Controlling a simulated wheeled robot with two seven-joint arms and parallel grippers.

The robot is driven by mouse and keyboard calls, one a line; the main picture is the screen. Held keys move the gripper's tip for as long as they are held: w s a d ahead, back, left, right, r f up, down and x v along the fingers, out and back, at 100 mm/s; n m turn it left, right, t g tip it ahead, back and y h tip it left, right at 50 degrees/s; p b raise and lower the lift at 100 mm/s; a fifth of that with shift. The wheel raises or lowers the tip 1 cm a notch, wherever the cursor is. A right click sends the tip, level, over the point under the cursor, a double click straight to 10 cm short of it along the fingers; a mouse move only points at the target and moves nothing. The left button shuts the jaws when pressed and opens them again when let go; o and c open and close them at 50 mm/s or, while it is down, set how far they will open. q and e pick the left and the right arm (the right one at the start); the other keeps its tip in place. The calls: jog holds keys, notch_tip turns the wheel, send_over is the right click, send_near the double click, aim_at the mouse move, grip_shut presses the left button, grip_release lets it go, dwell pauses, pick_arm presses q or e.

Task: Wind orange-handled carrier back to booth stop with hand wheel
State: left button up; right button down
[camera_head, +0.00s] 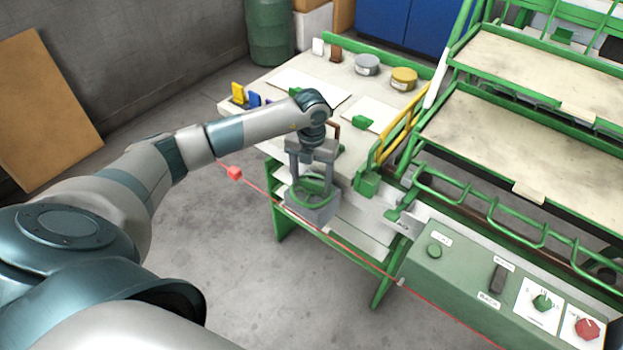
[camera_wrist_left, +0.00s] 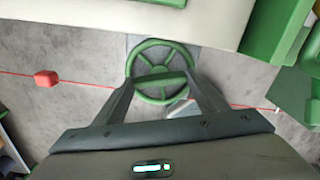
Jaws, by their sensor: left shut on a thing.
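The green spoked hand wheel (camera_head: 318,197) sits on a grey box-shaped mount (camera_head: 312,212) at the front edge of the bench. In the left wrist view the wheel (camera_wrist_left: 151,96) lies between my fingers, with its rim and bar in plain sight. My left gripper (camera_head: 313,180) reaches down from above and is shut on the wheel; it also shows in the left wrist view (camera_wrist_left: 160,80). A small brown-orange bent piece (camera_head: 336,130) shows just behind my left wrist. I cannot tell whether it is the carrier's handle. My right gripper is not in view.
A red cord with a red block (camera_head: 235,173) runs across the bench front. A green control box (camera_head: 460,270) with knobs stands at the lower right, by green-framed racks (camera_head: 530,140). Tins (camera_head: 404,78) stand on the bench (camera_head: 275,75).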

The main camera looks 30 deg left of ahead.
pick_arm(q)
jog(key=shift+n, duration=0.9)
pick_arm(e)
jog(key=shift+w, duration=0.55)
pick_arm(q)
jog(key=shift+n, duration=0.3)
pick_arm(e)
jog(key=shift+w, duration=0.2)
